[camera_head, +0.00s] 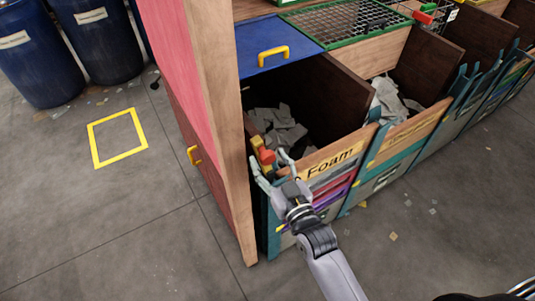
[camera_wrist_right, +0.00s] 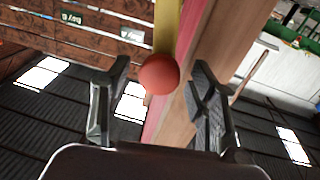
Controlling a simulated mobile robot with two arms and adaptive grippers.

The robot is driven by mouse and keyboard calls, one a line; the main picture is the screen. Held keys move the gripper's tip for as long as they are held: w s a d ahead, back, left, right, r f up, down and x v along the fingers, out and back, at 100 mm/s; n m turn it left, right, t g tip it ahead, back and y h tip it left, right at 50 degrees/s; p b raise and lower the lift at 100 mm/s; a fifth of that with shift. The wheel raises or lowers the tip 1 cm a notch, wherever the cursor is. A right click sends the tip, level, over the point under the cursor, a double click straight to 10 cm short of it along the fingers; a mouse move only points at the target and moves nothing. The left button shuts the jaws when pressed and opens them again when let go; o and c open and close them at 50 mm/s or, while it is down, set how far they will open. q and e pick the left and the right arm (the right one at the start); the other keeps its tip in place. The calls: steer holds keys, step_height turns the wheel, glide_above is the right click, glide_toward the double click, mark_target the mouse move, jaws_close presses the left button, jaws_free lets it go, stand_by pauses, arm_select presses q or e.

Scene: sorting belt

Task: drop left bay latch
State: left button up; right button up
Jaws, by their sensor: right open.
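The left bay's latch has a red knob (camera_head: 266,155) on a yellow lever (camera_head: 255,142), at the bay's left front corner beside the wooden post. My right gripper (camera_head: 270,164) is at this corner with its fingers open around the latch. In the right wrist view the round red knob (camera_wrist_right: 158,74) sits between the two fingertips, with a gap to the right finger. The yellow bar (camera_wrist_right: 167,25) runs up behind it. I cannot tell whether the left finger touches the knob. My left gripper is not in view.
The left bay's front board (camera_head: 330,157) reads "Foam", with grey scraps (camera_head: 280,130) behind it. The wooden post (camera_head: 222,110) stands close left of the gripper. More bays run to the right. Blue barrels (camera_head: 98,40) stand far left. The floor in front is mostly clear.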

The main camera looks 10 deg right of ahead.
steer(key=shift+x, duration=0.85)
steer(key=shift+c, duration=0.3)
jaws_close()
